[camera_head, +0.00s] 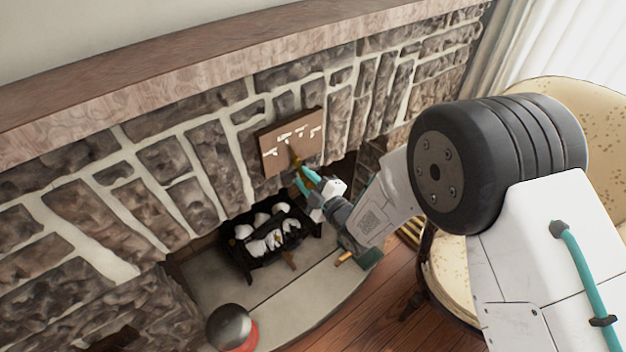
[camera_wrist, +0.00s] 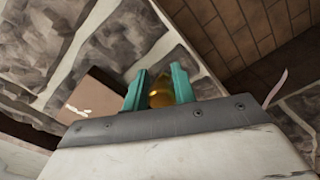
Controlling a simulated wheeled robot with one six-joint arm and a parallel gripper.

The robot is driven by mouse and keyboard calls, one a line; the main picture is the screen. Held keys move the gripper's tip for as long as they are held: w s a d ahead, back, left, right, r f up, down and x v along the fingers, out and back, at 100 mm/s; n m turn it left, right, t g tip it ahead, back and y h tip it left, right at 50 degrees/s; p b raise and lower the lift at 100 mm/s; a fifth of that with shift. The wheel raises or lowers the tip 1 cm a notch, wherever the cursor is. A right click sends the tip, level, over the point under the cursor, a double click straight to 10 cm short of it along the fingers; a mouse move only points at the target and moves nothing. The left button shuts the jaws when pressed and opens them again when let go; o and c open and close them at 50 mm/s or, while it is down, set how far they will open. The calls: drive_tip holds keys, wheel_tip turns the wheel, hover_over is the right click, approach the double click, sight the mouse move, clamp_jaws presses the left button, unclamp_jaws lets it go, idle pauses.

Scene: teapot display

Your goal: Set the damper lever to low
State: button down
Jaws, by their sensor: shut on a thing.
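The damper panel (camera_head: 286,155) is a brown plate with white markings on the stone wall above the fireplace opening. Its edge and a white mark also show in the wrist view (camera_wrist: 100,92). The damper lever (camera_head: 295,157) is a brass-coloured handle at the lower part of the panel; its rounded end shows in the wrist view (camera_wrist: 161,95). My gripper (camera_head: 303,178) has teal fingers, and in the wrist view (camera_wrist: 160,88) they stand on either side of the brass end, shut on it. The fingers hide part of the lever, and I cannot read the markings.
A black grate (camera_head: 270,243) with white lumps stands in the fireplace below. A dark, red-based round object (camera_head: 232,327) is on the hearth (camera_head: 300,292). A cream speckled chair (camera_head: 450,270) stands at the right, partly behind my arm. A stone mantel (camera_head: 150,75) runs above.

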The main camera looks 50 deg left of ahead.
drive_tip(key=shift+s, duration=0.15)
drive_tip(key=c, duration=1.2)
unclamp_jaws()
drive_tip(key=shift+a, duration=0.1)
drive_tip(key=shift+d, duration=0.5)
drive_tip(key=d, duration=0.7)
drive_tip(key=shift+s, duration=0.1)
